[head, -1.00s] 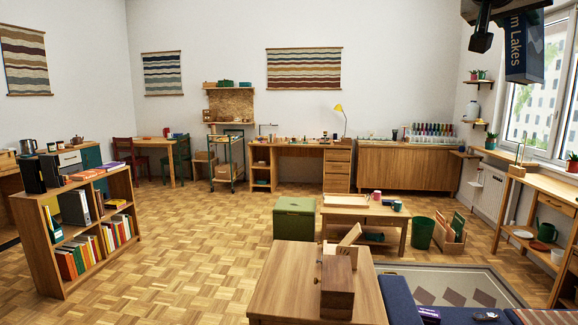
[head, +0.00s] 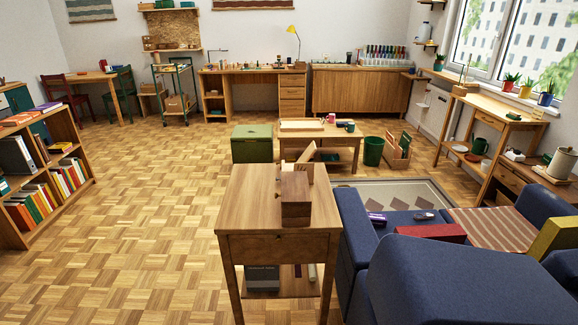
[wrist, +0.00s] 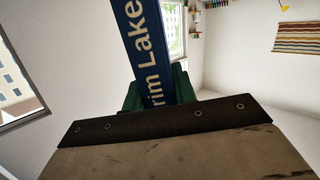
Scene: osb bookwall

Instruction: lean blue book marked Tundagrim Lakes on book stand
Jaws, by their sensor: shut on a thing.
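The blue book (wrist: 142,45) shows in the wrist view with pale letters reading "rim Lake" along its spine. My gripper (wrist: 157,88) is shut on it, with green fingers on both sides of the book. Part of the title is cut off by the frame and the gripper. Neither the book nor my gripper is in the head view. On the small wooden table (head: 258,205) in the middle of the head view, a slanted light board (head: 305,155) rises behind a dark wooden block (head: 296,197). I cannot tell for sure whether this is the book stand.
A blue sofa (head: 465,280) stands close on the right of the small table, with a red book or cushion (head: 430,232) on it. A bookshelf (head: 70,165) is at the left. The parquet floor (head: 150,240) between shelf and table is clear.

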